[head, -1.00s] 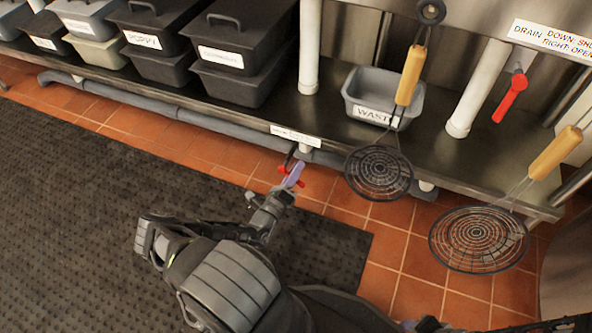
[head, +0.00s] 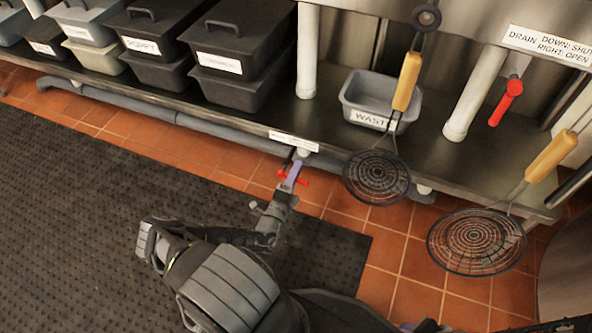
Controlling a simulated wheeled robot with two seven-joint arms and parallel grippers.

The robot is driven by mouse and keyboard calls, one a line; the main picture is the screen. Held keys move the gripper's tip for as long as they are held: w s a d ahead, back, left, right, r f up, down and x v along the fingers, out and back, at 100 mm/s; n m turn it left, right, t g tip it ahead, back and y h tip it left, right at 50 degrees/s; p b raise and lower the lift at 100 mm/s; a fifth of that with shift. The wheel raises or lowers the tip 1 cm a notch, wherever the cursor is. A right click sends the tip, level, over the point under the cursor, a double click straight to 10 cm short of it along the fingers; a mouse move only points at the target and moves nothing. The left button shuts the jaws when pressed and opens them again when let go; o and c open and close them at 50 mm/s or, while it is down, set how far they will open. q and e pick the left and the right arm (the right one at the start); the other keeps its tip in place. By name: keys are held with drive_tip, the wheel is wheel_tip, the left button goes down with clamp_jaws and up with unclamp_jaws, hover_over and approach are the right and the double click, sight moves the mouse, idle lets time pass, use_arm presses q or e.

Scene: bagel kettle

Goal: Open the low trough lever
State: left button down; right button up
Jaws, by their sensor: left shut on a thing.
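The low trough lever is a small red handle (head: 305,181) under the front edge of the steel shelf, below a grey pipe. Red shows on both sides of my left gripper (head: 293,173). The gripper reaches it from below and is shut on it. The fingers hide the lever's middle, so its exact angle is hard to tell. My right gripper is not visible.
A small white label (head: 294,141) is on the shelf edge just above. Two wire skimmers (head: 377,177) (head: 477,241) hang to the right. A red drain lever (head: 507,102) points down at upper right. Lidded tubs (head: 237,65) and a waste bin (head: 368,118) stand on the shelf.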

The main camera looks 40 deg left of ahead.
use_arm(q)
drive_tip(key=c, duration=1.4)
unclamp_jaws()
drive_tip(key=shift+s, duration=0.1)
drive_tip(key=p+v, duration=0.2)
drive_tip(key=v, duration=0.5)
drive_tip(key=shift+s+d+f, duration=0.15)
drive_tip(key=shift+s+d, duration=0.05)
drive_tip(key=shift+s, duration=0.05)
